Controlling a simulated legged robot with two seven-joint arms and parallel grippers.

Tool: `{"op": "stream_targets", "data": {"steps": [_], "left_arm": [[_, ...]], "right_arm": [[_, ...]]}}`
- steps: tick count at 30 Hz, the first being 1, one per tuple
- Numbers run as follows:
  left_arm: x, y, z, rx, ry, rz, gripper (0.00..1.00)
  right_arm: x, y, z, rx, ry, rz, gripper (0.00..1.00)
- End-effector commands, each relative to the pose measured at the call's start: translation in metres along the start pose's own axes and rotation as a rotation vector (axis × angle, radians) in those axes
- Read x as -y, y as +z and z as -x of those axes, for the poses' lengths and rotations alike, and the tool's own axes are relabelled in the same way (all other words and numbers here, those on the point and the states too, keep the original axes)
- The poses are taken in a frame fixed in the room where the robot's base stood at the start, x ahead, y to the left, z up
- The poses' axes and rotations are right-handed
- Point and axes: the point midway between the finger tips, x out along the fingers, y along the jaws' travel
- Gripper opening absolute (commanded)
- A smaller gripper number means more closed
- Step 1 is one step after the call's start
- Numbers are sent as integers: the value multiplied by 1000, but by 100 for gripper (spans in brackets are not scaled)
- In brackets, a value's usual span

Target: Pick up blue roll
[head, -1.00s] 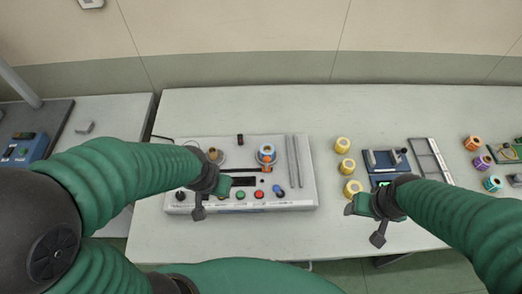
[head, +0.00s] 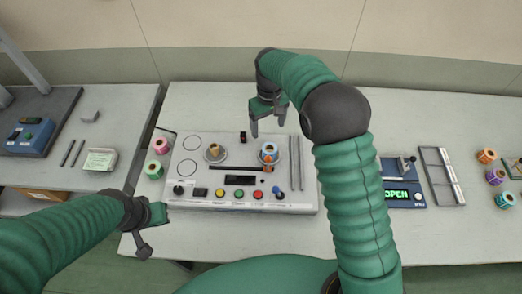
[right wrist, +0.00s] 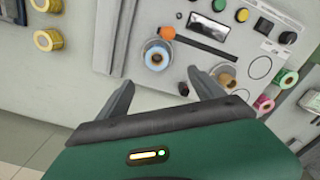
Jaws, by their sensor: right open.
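The blue roll (head: 269,150) sits on the right spindle plate of the grey rewinder (head: 205,203), just behind an orange part (head: 267,167). It also shows in the right wrist view (right wrist: 152,47), beyond my fingertips. My right gripper (head: 267,126) is open and empty, above the back edge of the rewinder, apart from the roll. In the right wrist view, its fingers (right wrist: 161,80) are spread with the blue roll ahead, roughly between their lines. My left gripper (head: 153,230) is open and empty, near the table's front left edge.
A brown core (head: 214,151) sits on the left spindle. Pink (head: 162,147) and green (head: 153,170) rolls stand left of the rewinder. Yellow rolls (right wrist: 47,40) show in the wrist view. A blue device reading OPEN (head: 396,194) stands right of my right arm.

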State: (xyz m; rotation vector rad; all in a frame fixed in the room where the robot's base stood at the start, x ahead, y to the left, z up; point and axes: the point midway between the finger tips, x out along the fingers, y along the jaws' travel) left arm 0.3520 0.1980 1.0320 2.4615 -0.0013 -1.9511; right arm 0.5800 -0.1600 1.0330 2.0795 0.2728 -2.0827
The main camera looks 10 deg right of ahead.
Motion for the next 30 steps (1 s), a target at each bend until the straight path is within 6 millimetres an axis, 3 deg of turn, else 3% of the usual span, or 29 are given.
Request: {"op": "stream_targets", "data": {"steps": [7,14,21,29,30], "left_arm": [[0,-2,8,0,0,0,0],[0,-3,14,0,0,0,0],[0,-6,26,0,0,0,0],[0,-6,25,0,0,0,0],[0,-6,25,0,0,0,0]], "right_arm": [[0,1,-64,5,-1,-1,77],[0,2,-91,2,-1,-1,77],[-3,5,-132,1,0,-1,77],[-3,5,-138,-2,0,-1,77],[-3,5,-138,-2,0,-1,72]]}}
